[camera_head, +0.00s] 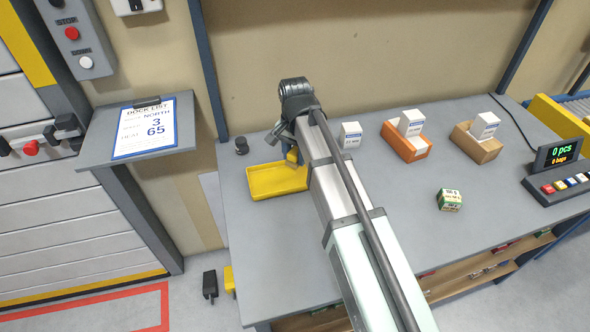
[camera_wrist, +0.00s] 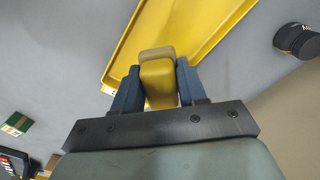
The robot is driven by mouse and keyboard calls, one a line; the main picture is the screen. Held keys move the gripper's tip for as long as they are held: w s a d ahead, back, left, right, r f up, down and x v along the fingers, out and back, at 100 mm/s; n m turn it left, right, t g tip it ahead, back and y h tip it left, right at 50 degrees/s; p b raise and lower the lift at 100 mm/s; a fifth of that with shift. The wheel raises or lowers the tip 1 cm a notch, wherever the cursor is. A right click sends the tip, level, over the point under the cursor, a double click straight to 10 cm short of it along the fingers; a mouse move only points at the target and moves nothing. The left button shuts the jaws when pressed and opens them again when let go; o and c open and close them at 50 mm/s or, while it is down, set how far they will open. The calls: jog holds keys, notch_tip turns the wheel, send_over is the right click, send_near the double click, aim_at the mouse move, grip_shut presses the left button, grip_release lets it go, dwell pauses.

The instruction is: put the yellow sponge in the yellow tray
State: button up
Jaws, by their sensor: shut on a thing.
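The yellow sponge (camera_wrist: 158,80) is a small block between the two blue fingers of my gripper (camera_wrist: 153,85) in the wrist view. My gripper is shut on it. The yellow tray (camera_wrist: 203,28) is a shallow tray behind and below the sponge in that view. In the head view the yellow tray (camera_head: 272,182) lies on the grey table, and my gripper (camera_head: 292,156) is at its upper right edge. My arm covers part of the tray's right side there. I cannot tell how high the sponge is above the tray.
A small black round object (camera_head: 242,146) stands left behind the tray. An orange box (camera_head: 405,150) and a tan box (camera_head: 476,150), each with a white carton, stand to the right. A green and white box (camera_head: 449,200) lies nearer the front. The table's front left is clear.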

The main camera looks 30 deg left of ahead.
aim_at(295, 151)
jog(key=shift+f, duration=3.25)
jog(key=shift+f, duration=0.1)
jog(key=o, duration=1)
jog(key=shift+o, duration=0.2)
notch_tip(295, 151, up, 12)
jog(key=shift+r, duration=0.1)
